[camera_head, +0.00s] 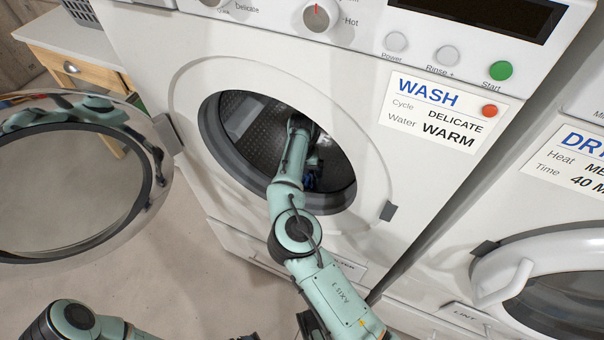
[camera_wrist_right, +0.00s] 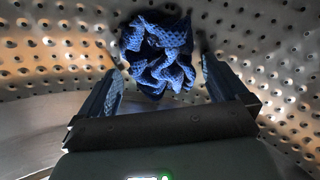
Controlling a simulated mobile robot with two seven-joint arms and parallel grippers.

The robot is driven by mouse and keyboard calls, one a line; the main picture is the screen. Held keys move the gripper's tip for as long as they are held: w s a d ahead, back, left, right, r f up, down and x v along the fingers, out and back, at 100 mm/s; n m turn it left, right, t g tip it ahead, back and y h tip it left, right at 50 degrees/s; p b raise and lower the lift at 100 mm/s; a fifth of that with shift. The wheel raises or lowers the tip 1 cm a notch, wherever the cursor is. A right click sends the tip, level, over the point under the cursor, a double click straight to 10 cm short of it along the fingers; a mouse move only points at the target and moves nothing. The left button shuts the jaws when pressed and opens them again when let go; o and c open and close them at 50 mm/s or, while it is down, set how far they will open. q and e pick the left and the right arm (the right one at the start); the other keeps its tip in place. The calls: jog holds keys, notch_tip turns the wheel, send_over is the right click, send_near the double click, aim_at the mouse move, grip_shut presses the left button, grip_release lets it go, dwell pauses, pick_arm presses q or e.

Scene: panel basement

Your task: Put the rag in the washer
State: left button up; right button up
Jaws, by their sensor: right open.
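A blue crumpled rag (camera_wrist_right: 157,55) lies on the perforated metal drum wall inside the washer in the right wrist view. My right gripper (camera_wrist_right: 165,88) is open, its two fingers apart on either side of the near part of the rag. In the head view my right arm reaches through the round opening of the white washer (camera_head: 290,235), and the gripper is deep in the drum (camera_head: 255,130). Only a small dark blue patch of the rag shows there beside the arm. The washer door (camera_head: 140,212) stands wide open to the left. My left gripper is not in view; only part of that arm shows at the bottom left.
A dryer (camera_head: 540,235) with a shut round door stands at the right. A wooden cabinet (camera_head: 85,70) is at the back left. The washer's panel has a green Start button (camera_head: 501,70) and a WASH note reading DELICATE and WARM. The floor at the lower left is clear.

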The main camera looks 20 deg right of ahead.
pick_arm(q)
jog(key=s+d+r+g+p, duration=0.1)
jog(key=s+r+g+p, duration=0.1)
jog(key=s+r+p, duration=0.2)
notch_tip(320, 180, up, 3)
jog(key=p, duration=0.3)
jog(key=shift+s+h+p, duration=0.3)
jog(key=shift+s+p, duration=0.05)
jog(key=shift+p, duration=0.05)
pick_arm(e)
notch_tip(320, 180, up, 12)
jog(key=shift+f, duration=0.15)
jog(key=shift+a, duration=0.1)
